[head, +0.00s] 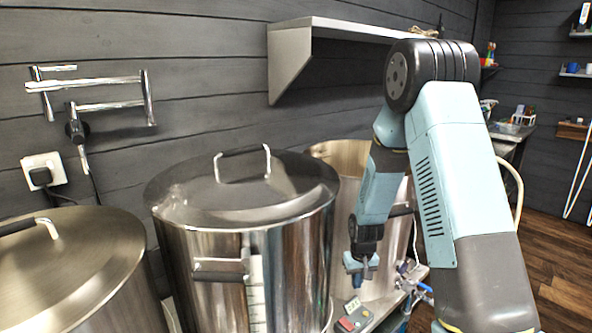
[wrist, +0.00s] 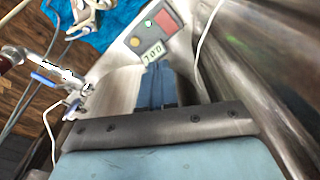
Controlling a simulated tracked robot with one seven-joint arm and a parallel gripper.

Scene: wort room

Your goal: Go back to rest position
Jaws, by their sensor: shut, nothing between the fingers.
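My arm reaches down from the upper right in the head view. My gripper (head: 359,276) points downward and is shut with nothing in it. It hangs in front of the rear steel kettle (head: 338,152), to the right of the middle lidded kettle (head: 245,215). It is above a control panel (head: 354,316) with a red switch and a small display. In the wrist view the control panel (wrist: 152,38) is in the upper middle. My own light blue housing fills the bottom of that view.
Valves with blue handles (head: 424,287) stand right of the gripper; one (wrist: 50,83) shows in the wrist view. A white cable (wrist: 205,38) runs near the panel. A shelf (head: 335,30) is above on the wall. A third kettle (head: 75,265) is at left. Wooden floor at right looks open.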

